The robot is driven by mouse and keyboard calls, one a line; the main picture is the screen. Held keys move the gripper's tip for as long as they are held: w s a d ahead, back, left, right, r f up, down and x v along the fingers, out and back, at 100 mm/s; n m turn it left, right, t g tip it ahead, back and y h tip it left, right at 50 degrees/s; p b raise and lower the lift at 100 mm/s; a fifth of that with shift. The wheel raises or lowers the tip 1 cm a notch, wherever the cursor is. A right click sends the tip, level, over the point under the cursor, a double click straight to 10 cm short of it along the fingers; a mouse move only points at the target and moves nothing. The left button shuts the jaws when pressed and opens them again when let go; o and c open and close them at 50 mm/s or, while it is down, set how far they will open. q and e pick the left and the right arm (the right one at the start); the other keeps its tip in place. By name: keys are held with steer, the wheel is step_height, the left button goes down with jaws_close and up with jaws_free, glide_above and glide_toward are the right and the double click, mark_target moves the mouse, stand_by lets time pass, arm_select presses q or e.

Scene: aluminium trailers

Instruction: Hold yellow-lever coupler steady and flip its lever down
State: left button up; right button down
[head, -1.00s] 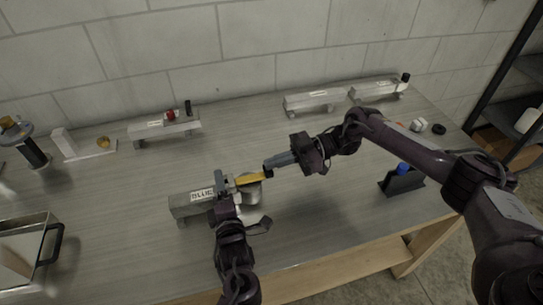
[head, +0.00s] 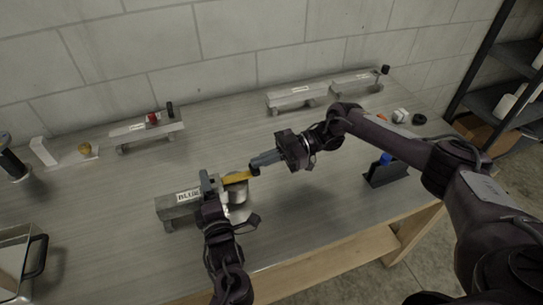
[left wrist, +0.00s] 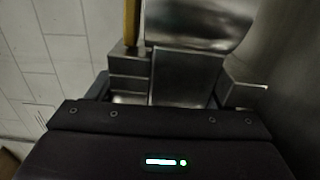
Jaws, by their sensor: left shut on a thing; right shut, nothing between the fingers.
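The yellow-lever coupler sits at the right end of a grey metal trailer bar (head: 178,206) with a white label on the table. Its yellow lever (head: 236,177) sticks out to the right, tilted slightly up. The lever also shows at the top of the left wrist view (left wrist: 132,22), above grey metal. My left gripper (head: 208,185) is shut on the coupler's body; its fingers partly hide it. My right gripper (head: 257,166) is shut and empty, with its tips at the lever's outer end. I cannot tell whether they touch it.
More grey bars stand at the back left (head: 147,130) and back right (head: 297,95). A black holder with a blue-topped item (head: 386,173) stands right of my right gripper. A metal box with a black handle (head: 18,262) is at the left.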

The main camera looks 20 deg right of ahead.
arm_select(q)
steer(key=shift+a+f, duration=0.15)
arm_select(e)
steer(key=d, duration=0.9)
steer(key=shift+d+r, duration=0.25)
arm_select(q)
steer(key=o, duration=1.6)
steer(key=shift+s+f, duration=0.1)
